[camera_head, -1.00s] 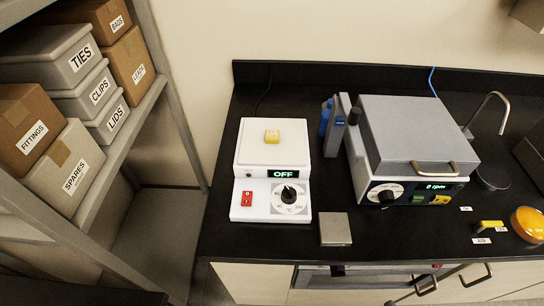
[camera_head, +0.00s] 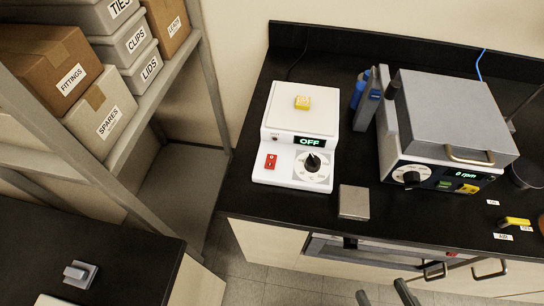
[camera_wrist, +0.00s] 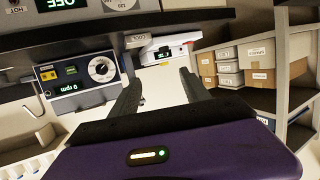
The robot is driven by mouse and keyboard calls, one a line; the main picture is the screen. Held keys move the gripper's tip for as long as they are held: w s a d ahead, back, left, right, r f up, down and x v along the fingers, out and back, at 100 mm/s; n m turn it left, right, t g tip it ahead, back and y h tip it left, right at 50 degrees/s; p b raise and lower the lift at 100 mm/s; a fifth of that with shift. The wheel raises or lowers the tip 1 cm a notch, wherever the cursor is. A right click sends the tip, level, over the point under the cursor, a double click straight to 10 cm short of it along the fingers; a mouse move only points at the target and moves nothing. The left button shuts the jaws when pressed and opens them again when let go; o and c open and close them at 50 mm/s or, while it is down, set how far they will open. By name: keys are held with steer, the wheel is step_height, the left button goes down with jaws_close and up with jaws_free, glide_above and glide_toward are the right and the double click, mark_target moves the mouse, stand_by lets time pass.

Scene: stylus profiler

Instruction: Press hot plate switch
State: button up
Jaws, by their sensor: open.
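The white hot plate (camera_head: 298,175) stands on the black bench in the head view, its display reading OFF. Its red rocker switch (camera_head: 270,161) is at the front left, left of the black knob (camera_head: 313,162). A yellow block (camera_head: 302,102) sits on its top plate. My gripper (camera_wrist: 160,92) is open in the wrist view, its two dark fingers apart with nothing between them. In the head view, only the dark fingertips (camera_head: 385,295) show at the bottom edge, below and right of the hot plate and apart from it.
A grey-lidded device (camera_head: 455,115) reading 0 rpm stands right of the hot plate. A small grey block (camera_head: 354,202) lies in front, between them. Shelves with labelled boxes (camera_head: 103,115) are at the left. Another black bench (camera_head: 120,245) is at the lower left.

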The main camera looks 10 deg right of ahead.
stand_by(0.3)
steer(key=shift+w+a, duration=0.15)
steer(key=c, duration=0.7)
steer(key=w, duration=0.1)
steer(key=a+y, duration=0.1)
steer(key=w+r+n+t, duration=0.1)
steer(key=shift+w+a+b, duration=0.25)
steer(key=shift+w+b, duration=0.05)
steer(key=shift+w, duration=0.05)
jaws_close()
steer(key=w+a+r+n+y+b, duration=0.3)
steer(key=w+a, duration=1.9)
steer(key=a, duration=0.2)
steer(key=d+f+m+g+h, duration=0.2)
steer(key=d+m+g+h, duration=0.1)
steer(key=d+m+h, duration=0.5)
steer(key=shift+s+d+m+h, duration=0.3)
steer(key=shift+s+d+h, duration=0.15)
steer(key=shift+d+h, duration=0.3)
